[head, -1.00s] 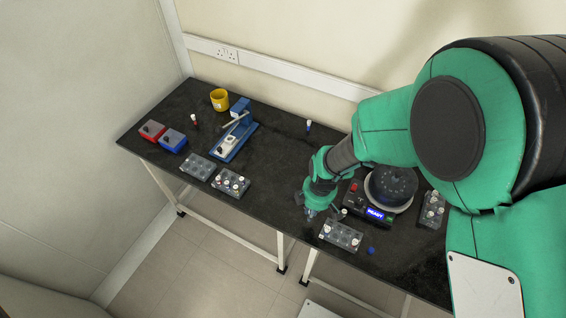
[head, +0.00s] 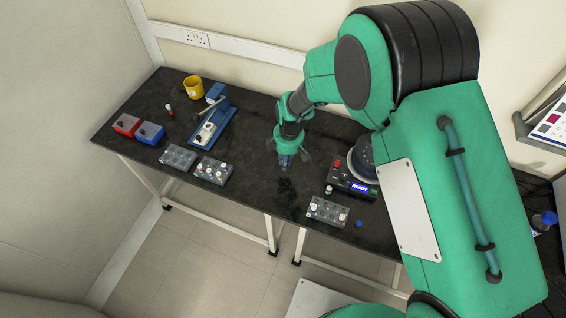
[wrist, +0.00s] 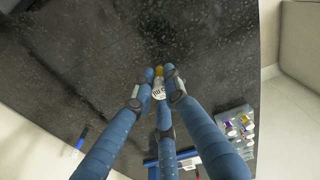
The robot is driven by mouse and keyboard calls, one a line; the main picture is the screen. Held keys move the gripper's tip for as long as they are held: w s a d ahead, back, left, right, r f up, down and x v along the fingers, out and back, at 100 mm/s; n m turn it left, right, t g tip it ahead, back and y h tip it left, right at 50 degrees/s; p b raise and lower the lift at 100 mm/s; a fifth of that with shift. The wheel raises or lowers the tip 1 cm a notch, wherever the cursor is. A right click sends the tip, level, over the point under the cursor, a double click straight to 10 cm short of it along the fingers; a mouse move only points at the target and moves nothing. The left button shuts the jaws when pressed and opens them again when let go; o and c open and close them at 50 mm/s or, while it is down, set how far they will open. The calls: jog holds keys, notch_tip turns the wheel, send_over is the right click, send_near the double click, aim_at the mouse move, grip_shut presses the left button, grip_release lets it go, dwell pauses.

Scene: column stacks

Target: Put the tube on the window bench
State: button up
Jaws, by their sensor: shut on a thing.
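My gripper (head: 286,166) hangs over the middle of the black bench (head: 258,150) in the head view. In the wrist view its blue fingers (wrist: 160,88) are closed around a small tube (wrist: 159,92) with a white label and a yellowish end. The fingers cover part of the tube, and it is too small to make out in the head view. The black bench top lies below it in the wrist view. No window shows, so I cannot tell which surface is the window bench.
Racks (head: 212,171), (head: 178,157) and (head: 328,211), a blue press (head: 213,122), red (head: 127,124) and blue (head: 150,132) boxes, a yellow mug (head: 194,87) and a device reading READY (head: 352,183) stand on the bench. Another dark surface (head: 540,250) is at far right.

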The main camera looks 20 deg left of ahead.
jog(key=shift+w+a+f, duration=0.1)
jog(key=shift+w+a, duration=0.7)
jog(key=shift+w, duration=0.2)
jog(key=shift+f, duration=0.1)
jog(key=shift+f+b, duration=0.35)
jog(key=shift+f, duration=1.3)
jog(key=shift+f, duration=0.1)
jog(key=o, duration=0.7)
jog(key=r, duration=0.4)
jog(key=r+p, duration=0.1)
jog(key=r, duration=0.7)
jog(key=shift+d+r, duration=0.1)
jog(key=shift+d, duration=0.3)
